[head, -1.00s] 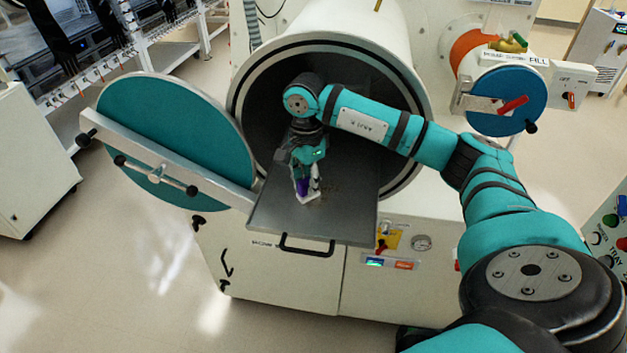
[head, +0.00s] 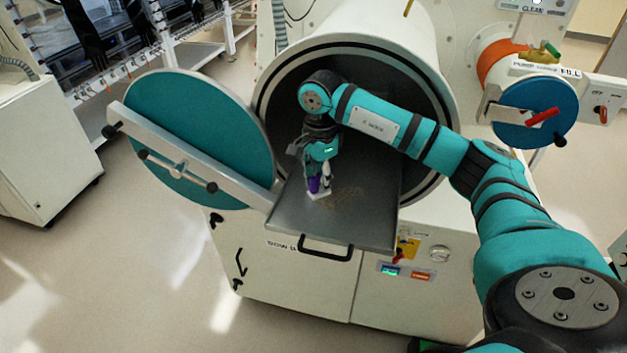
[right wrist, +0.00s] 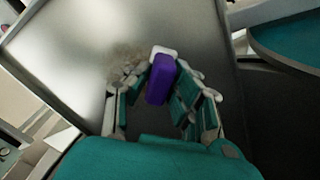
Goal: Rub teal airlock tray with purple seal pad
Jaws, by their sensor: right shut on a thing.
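The airlock tray (head: 372,225) is a dark grey metal slab with a black front handle, drawn out of the round airlock mouth; the door beside it is teal. My right gripper (head: 319,185) points down over the tray and is shut on the purple seal pad (right wrist: 161,80), which has a white base. In the head view the pad (head: 313,185) is low at the tray surface; whether it touches is hard to tell. A brownish smudge (head: 346,197) lies on the tray right of the pad, and the smudge (right wrist: 125,62) shows beside it in the wrist view. My left gripper is not in view.
The open teal airlock door (head: 200,125) stands left of the tray, its bar reaching close to the tray's left edge. The airlock's round wall (head: 440,110) surrounds my forearm. A smaller blue-doored port (head: 535,110) is at the right. Floor is free at the front left.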

